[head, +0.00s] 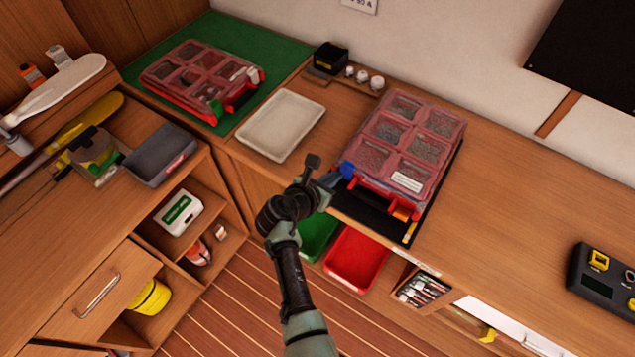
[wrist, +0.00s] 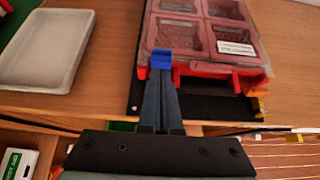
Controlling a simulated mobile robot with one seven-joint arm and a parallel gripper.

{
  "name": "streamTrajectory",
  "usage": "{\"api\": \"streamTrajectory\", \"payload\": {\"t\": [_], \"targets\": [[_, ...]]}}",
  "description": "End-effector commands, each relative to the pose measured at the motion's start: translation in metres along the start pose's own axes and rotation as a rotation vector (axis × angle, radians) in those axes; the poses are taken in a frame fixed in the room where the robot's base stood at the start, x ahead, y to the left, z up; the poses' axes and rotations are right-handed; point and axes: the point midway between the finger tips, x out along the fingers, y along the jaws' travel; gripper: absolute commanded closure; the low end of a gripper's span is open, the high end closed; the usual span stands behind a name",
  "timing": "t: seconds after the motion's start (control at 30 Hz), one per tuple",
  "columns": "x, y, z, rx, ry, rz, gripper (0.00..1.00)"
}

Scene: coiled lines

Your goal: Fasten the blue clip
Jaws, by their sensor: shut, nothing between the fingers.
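The red organiser case with a clear lid (head: 408,145) lies closed on a black mat on the bench; its front part shows in the wrist view (wrist: 205,70). The blue clip (head: 347,169) is at the left end of its front edge. It also shows in the wrist view (wrist: 161,58), right at my fingertips. My gripper (head: 331,179) is shut and empty, its fingers (wrist: 162,76) pointing at the clip. They look in contact with or very close to it and hide its lower part. I cannot tell whether the clip is latched. An orange clip (head: 400,212) sits at the front edge's right end.
A white tray (head: 281,124) lies left of the case. A second red case (head: 200,75) lies on a green mat further left. A black box (head: 329,58) and small white pots stand behind. Green and red bins (head: 357,258) are below the bench front.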

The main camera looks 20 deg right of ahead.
Motion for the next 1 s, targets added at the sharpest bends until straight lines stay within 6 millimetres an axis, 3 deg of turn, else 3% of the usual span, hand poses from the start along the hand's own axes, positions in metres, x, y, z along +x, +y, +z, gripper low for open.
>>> {"api": "streamTrajectory", "payload": {"t": [0.6, 1.0], "targets": [[-0.091, 0.002, 0.016, 0.0, 0.0, 0.003, 1.0], [-0.102, 0.002, 0.018, -0.001, 0.001, 0.0, 1.0]]}}
